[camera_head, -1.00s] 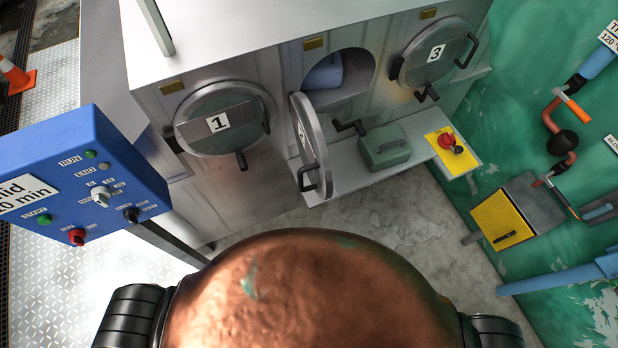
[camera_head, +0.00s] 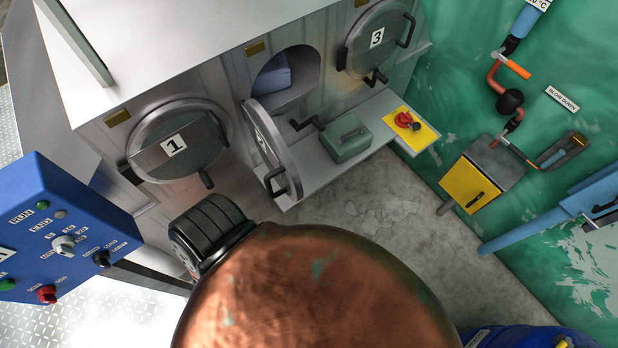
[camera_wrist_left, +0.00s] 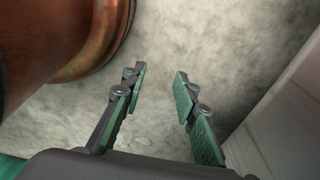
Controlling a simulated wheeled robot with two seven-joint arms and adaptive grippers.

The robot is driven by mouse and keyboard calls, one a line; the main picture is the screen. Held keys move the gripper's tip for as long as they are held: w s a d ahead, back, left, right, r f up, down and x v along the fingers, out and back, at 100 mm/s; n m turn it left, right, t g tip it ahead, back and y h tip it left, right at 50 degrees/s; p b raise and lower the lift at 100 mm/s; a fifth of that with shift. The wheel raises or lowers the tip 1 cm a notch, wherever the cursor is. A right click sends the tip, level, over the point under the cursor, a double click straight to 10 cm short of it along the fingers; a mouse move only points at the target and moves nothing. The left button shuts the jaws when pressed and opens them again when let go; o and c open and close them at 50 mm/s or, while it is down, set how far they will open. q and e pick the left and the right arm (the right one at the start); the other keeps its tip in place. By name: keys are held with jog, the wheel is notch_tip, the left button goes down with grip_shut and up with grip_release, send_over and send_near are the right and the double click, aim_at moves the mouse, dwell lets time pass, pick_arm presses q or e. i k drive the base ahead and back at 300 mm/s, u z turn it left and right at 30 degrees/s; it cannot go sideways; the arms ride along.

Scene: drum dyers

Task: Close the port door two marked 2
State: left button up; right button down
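Port door two (camera_head: 273,148) is a round grey metal door standing wide open, seen nearly edge-on in the head view. A white label shows on its face, but its number is too slanted to read. A dark handle (camera_head: 276,184) is at its lower edge. Its port opening (camera_head: 286,78) is uncovered, with a bluish thing inside. My left gripper (camera_wrist_left: 160,78) shows only in the left wrist view. Its fingers are apart and empty above bare concrete floor, with no door near them. My right gripper is in neither view.
Shut door 1 (camera_head: 178,140) is to the left and shut door 3 (camera_head: 376,40) to the right. A blue control box (camera_head: 62,232) stands at left.

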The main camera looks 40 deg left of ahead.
aim_at(274, 152)
jog(key=z, duration=0.2)
jog(key=i, duration=0.4)
jog(key=u, duration=2.05)
